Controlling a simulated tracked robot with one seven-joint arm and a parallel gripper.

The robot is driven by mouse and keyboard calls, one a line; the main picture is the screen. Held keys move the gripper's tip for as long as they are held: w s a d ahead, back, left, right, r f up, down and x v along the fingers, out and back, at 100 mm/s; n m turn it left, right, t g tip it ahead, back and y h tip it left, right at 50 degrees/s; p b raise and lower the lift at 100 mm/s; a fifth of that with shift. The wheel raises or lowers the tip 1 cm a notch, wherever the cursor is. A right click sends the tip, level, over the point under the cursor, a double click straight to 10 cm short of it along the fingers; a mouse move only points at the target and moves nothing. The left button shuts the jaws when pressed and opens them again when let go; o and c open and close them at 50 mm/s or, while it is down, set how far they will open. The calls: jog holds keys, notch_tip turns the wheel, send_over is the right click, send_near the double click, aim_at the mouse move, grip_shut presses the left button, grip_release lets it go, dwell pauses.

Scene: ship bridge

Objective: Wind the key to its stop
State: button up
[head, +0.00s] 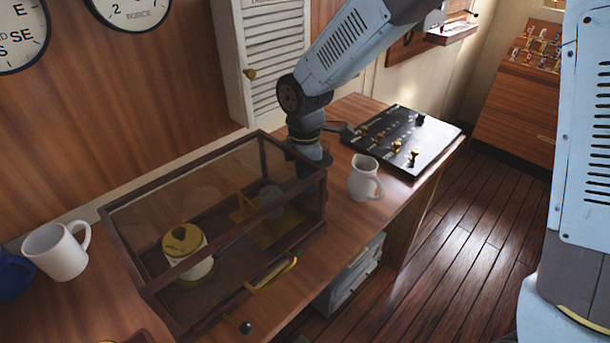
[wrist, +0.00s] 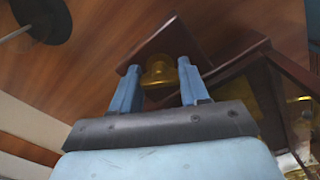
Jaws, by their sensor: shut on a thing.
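My gripper (wrist: 158,90) has its two blue fingers on either side of a brass piece (wrist: 158,70) in the wrist view, and is shut on it. The piece looks like a round knob or key head in front of a dark wooden part; I cannot tell its turn angle. In the head view my arm reaches down at the right end of a glass case with a dark wood frame (head: 113,218). The fingertips and the held piece are hidden there. Inside the case are a cream and brass round instrument (head: 183,240) and yellow brass parts (head: 243,207).
A white mug (head: 362,178) stands close to the right of my arm, by a black control panel (head: 405,138). Another white mug (head: 60,252) and a blue mug (head: 12,275) stand left. A louvred cabinet (head: 272,60) hangs behind. A brass handle (head: 272,274) juts from the case front.

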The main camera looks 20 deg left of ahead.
dwell(0.4)
jog(key=o, duration=1.1)
jog(key=shift+c, duration=0.2)
notch_tip(320, 180, up, 14)
jog(key=shift+w+f, duration=0.1)
jog(key=d+r+m+t, duration=0.1)
jog(key=d+r+m, duration=0.25)
jog(key=d, duration=0.45)
jog(key=w+d+r+m+t, duration=0.1)
jog(key=d+r+m, duration=0.1)
jog(key=d+m, duration=0.45)
jog(key=d+r+m+t, duration=0.1)
jog(key=d+r+m, duration=0.2)
jog(key=d, duration=0.7)
jog(key=s+d+m+t, duration=0.1)
jog(key=s+d+m, duration=0.4)
jog(key=d, duration=0.3)
jog(key=s+d+m+t, duration=0.1)
jog(key=s+d+m, duration=0.4)
jog(key=d, duration=0.3)
jog(key=shift+d+m+t, duration=0.2)
jog(key=shift+m+t, duration=0.1)
jog(key=shift+m, duration=0.5)
